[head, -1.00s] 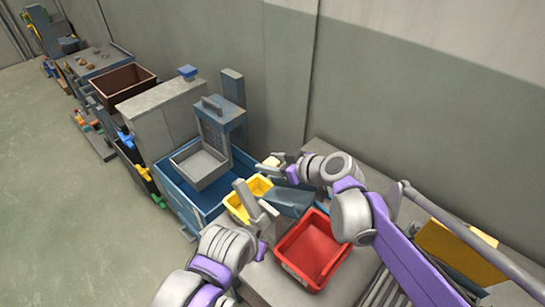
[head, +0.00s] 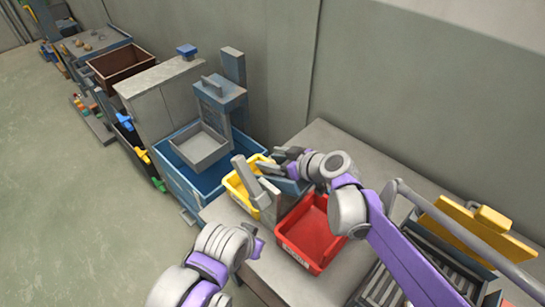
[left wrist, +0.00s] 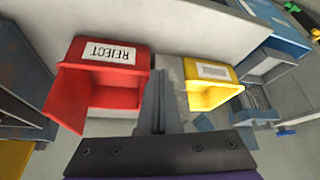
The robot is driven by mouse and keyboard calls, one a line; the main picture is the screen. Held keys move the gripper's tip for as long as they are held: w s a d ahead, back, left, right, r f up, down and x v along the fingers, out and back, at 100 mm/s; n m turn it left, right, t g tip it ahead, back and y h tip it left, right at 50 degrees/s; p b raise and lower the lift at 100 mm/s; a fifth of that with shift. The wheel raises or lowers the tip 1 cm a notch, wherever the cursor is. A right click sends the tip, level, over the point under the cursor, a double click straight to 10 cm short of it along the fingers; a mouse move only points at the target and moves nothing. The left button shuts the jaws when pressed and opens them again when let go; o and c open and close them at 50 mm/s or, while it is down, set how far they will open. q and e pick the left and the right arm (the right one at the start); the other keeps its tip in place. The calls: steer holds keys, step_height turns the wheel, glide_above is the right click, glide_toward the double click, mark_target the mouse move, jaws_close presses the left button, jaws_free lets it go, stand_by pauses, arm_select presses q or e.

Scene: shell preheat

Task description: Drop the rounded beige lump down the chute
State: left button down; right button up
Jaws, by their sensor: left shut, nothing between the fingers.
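A small pale yellow-beige patch, perhaps the lump (head: 268,166), shows at my right gripper's fingertips above the back of the yellow bin (head: 233,188). My right gripper (head: 277,162) reaches in from the right; its jaw opening is unclear. A blue-grey sloped piece (head: 292,188), possibly the chute, lies under the right gripper, partly hidden.
The red bin (head: 290,250) stands on the grey table near my left gripper. A blue crate (head: 172,178) with a grey tray (head: 203,150) lies to the left. A brown box (head: 118,68) and a table with several brownish lumps (head: 88,46) are at the far left.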

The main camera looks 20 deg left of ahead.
steer(key=shift+o, duration=1)
steer(key=v, duration=1.1)
steer(key=shift+s+a+f, duration=0.1)
steer(key=shift+s, duration=0.05)
